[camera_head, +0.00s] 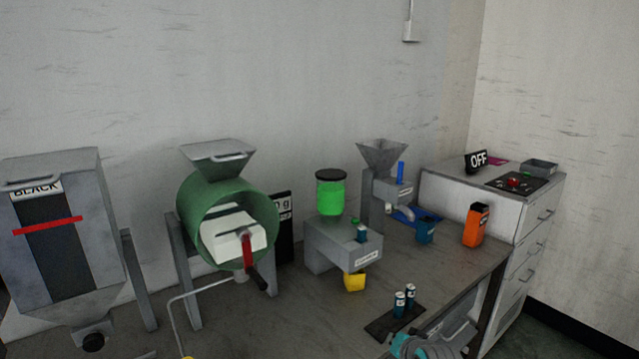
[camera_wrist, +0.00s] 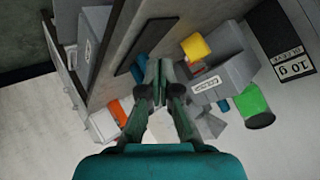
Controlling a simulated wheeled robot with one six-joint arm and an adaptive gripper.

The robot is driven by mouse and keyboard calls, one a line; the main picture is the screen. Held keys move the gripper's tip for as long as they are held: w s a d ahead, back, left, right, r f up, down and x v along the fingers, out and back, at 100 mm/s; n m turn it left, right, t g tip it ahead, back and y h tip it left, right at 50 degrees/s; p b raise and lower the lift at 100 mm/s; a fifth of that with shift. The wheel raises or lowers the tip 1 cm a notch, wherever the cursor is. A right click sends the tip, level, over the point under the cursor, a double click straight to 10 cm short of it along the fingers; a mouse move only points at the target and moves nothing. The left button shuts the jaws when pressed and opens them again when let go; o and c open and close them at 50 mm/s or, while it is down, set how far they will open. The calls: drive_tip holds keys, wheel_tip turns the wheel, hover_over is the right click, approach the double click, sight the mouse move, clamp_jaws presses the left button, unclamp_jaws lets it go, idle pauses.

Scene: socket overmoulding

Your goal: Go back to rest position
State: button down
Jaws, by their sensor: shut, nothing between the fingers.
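My gripper (camera_wrist: 160,72) shows in the wrist view with its two dark fingers together, nothing between them. It points out over the workbench, which appears turned around in that view. The fingertips appear in front of the bench edge near the dark mat (camera_wrist: 150,45); I cannot tell the exact gap. In the head view a teal and grey part of my arm (camera_head: 424,347) shows at the bottom right, beside the bench's front edge. The fingers cannot be made out there.
The bench (camera_head: 440,262) carries a green drum mixer (camera_head: 192,205), a dosing unit (camera_head: 335,245) with a yellow cup (camera_head: 354,282), a hopper machine (camera_head: 380,155), a blue cup (camera_head: 425,230) and an orange container (camera_head: 475,226). Two small cylinders (camera_head: 399,304) stand near my arm. A drawer cabinet (camera_head: 535,225) stands right.

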drive_tip(key=s+f+n+t, duration=0.1)
drive_tip(key=s+f, duration=0.6)
drive_tip(key=s, duration=0.4)
drive_tip(key=s+f, duration=0.7)
drive_tip(key=s, duration=0.4)
drive_tip(key=s+n+t+h, duration=0.1)
drive_tip(key=s+n+t, duration=0.1)
drive_tip(key=s, duration=1.5)
drive_tip(key=s+r+n, duration=0.1)
drive_tip(key=s+r, duration=0.5)
drive_tip(key=s, duration=0.3)
drive_tip(key=s+r+n+t, duration=0.1)
drive_tip(key=s+r, duration=0.6)
drive_tip(key=s, duration=0.2)
drive_tip(key=shift+n, duration=0.3)
drive_tip(key=shift+r, duration=0.1)
